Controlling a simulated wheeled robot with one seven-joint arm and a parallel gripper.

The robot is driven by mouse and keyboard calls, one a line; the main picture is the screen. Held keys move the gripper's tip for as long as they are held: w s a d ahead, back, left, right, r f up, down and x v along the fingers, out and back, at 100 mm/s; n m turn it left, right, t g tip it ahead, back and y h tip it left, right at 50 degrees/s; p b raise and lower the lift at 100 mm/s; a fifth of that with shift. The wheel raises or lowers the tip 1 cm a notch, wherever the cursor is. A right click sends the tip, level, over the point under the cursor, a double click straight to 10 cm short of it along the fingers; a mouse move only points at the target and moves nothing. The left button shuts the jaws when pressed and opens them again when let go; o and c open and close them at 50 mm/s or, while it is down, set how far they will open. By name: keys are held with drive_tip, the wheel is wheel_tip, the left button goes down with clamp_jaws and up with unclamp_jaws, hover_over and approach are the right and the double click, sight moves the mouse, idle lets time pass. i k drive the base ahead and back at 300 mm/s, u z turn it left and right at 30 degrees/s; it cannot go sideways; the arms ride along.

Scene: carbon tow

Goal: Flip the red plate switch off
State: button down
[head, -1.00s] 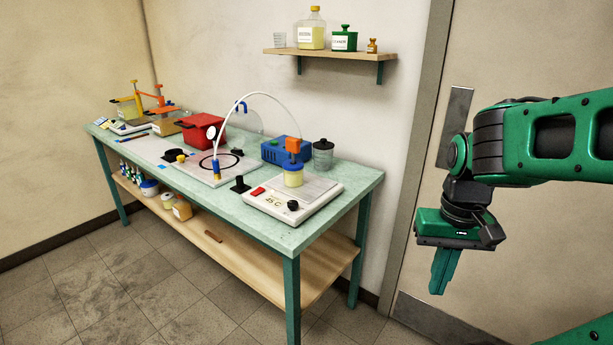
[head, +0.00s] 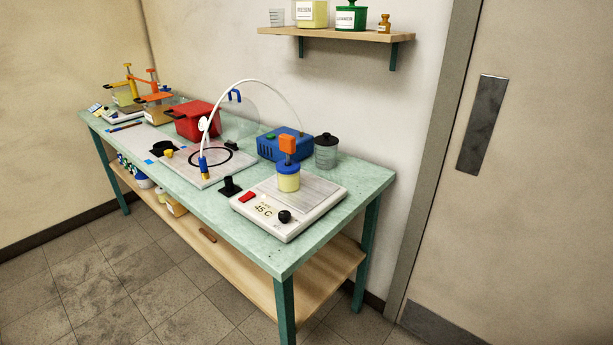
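The red plate switch (head: 247,197) sits on the front left corner of the white hot plate (head: 318,204), near the front edge of the bench. It is too small to tell which way it is tipped. The plate's label reads 45 C, beside a black knob (head: 284,216). A jar of yellow liquid (head: 288,181) with a blue lid and an orange top stands on the plate. My gripper is not in view.
The green bench (head: 297,250) also holds a blue box (head: 285,143), a grey jar with a black lid (head: 326,152), a black fitting (head: 230,187) close left of the plate, and a red container (head: 195,120). A white hose (head: 245,85) arches above. Floor in front is clear.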

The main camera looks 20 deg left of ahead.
sight(246, 197)
drive_tip(key=z, duration=1)
drive_tip(key=i, duration=0.8)
drive_tip(key=u, duration=3.35)
drive_tip(key=i, duration=0.95)
drive_tip(key=z, duration=0.05)
